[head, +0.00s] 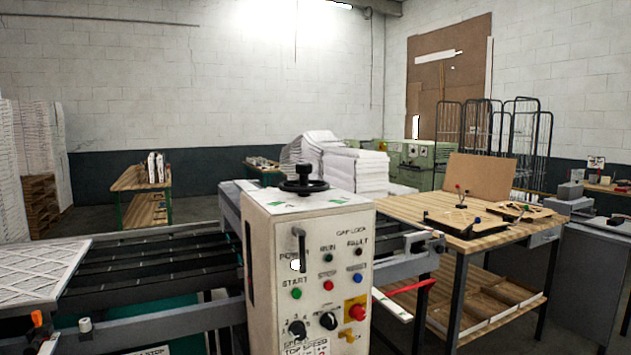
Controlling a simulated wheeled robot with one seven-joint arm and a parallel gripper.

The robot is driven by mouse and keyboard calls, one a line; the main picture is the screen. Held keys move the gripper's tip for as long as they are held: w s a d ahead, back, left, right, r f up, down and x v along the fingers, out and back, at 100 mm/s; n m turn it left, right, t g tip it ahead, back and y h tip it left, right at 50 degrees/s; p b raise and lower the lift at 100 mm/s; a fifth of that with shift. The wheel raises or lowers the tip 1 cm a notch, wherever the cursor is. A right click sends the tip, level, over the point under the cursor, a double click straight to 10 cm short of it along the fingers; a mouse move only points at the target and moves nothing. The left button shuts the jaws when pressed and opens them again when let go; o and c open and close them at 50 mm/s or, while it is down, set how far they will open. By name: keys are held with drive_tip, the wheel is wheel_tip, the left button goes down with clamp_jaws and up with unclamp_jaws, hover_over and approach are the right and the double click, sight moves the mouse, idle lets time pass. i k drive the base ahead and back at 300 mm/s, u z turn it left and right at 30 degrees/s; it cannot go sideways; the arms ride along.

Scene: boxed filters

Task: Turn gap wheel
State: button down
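A black handwheel (304,181) sits flat on top of a cream control cabinet (345,220) in the middle of the head view. It has a raised hub and an upright knob on its rim. I cannot tell for certain whether the lever is locked. My gripper is not in this view.
Stacked white sheets (355,172) stand behind.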

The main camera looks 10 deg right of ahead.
sight(302, 189)
drive_tip(key=u, duration=4.05)
drive_tip(key=k, duration=2.9)
drive_tip(key=z, duration=0.95)
